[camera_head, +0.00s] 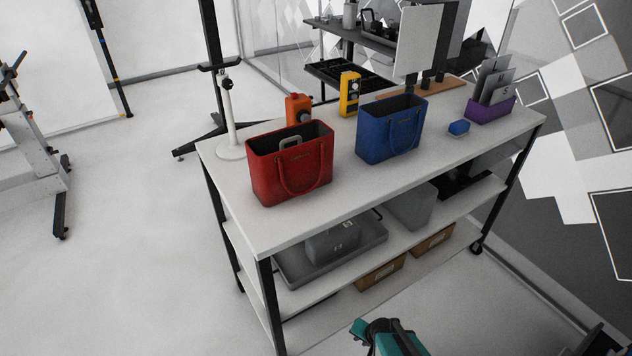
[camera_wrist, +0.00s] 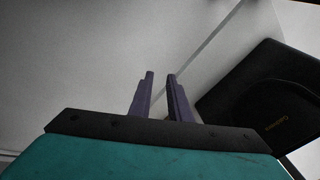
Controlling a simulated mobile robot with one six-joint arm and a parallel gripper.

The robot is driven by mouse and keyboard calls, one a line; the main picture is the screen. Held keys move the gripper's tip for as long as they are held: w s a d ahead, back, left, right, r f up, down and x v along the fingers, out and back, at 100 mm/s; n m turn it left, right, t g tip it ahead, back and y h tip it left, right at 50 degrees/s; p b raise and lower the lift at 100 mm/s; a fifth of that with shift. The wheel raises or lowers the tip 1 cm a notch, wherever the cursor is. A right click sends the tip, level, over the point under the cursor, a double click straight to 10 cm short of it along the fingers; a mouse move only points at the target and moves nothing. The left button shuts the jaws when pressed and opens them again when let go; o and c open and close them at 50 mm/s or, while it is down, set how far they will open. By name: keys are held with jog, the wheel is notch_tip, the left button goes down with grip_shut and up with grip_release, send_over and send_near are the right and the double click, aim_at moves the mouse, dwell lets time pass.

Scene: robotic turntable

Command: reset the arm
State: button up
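My gripper (camera_wrist: 160,76) shows in the wrist view with two dark purple fingers standing apart. The gap between them is narrow and empty, with a plain grey-white surface behind. Part of my teal arm (camera_head: 392,342) shows at the bottom edge of the head view, in front of the cart and below its top. My fingertips cannot be made out in the head view.
A white cart (camera_head: 225,165) carries a red bag (camera_head: 262,180), a blue bag (camera_head: 375,140) and a purple holder (camera_head: 490,112). Its lower shelves hold a grey tray (camera_head: 290,278) and boxes. A black object (camera_wrist: 265,95) is right of my fingers.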

jog(key=s+r+n+g+p, duration=0.2)
jog(key=s+r+n+g, duration=0.1)
jog(key=s, duration=0.6)
jog(key=s+d+r+n+g+h+p, duration=0.1)
jog(key=s+r+n+g+p, duration=0.2)
jog(key=s, duration=0.6)
notch_tip(320, 180, up, 3)
jog(key=g, duration=0.3)
jog(key=shift+d+f, duration=0.15)
jog(key=shift+f, duration=0.05)
jog(key=shift+s, duration=0.1)
jog(key=shift+d, duration=0.1)
